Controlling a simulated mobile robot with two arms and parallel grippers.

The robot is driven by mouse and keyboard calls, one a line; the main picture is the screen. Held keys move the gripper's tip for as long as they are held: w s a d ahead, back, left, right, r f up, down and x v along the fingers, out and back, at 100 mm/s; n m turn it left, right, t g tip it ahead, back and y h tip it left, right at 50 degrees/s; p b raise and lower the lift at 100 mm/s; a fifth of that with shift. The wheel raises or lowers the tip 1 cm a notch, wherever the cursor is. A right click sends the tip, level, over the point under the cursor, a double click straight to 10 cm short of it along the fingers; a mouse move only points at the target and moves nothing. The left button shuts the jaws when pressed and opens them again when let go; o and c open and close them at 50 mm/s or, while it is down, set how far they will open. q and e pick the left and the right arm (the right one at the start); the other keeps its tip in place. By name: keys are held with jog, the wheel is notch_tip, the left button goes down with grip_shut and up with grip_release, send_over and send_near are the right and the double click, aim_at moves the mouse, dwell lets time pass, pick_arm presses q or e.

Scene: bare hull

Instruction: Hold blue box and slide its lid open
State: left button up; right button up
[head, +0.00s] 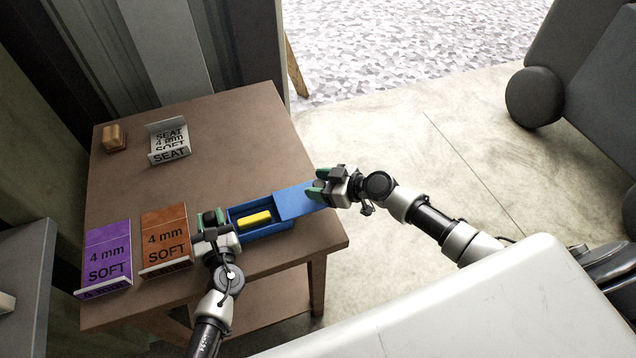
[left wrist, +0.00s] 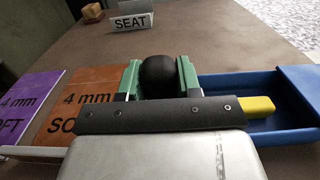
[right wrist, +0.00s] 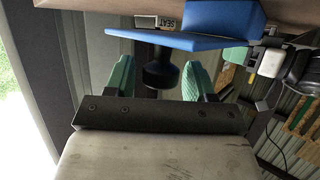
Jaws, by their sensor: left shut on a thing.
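The blue box (head: 264,234) stands near the table's front edge, with a yellow block (head: 254,219) inside. Its flat blue lid (head: 297,202) is slid to the right, so the left part of the box is uncovered and the lid overhangs the right end. My left gripper (head: 211,222) is shut on the black round knob (left wrist: 158,76) at the box's left end. My right gripper (head: 320,188) is at the lid's right end. In the right wrist view its green fingers are apart, with the lid's black knob (right wrist: 160,72) between them and gaps beside it.
An orange "4 mm SOFT" bin (head: 166,238) stands close left of my left gripper, with a purple one (head: 107,256) beyond it. A white "SEAT" bin (head: 169,142) and a small brown block (head: 115,138) are at the back. The middle of the wooden table (head: 225,150) is clear.

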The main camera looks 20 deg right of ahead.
jog(key=v, duration=1.2)
jog(key=shift+f, duration=0.1)
pick_arm(q)
jog(key=o, duration=1.1)
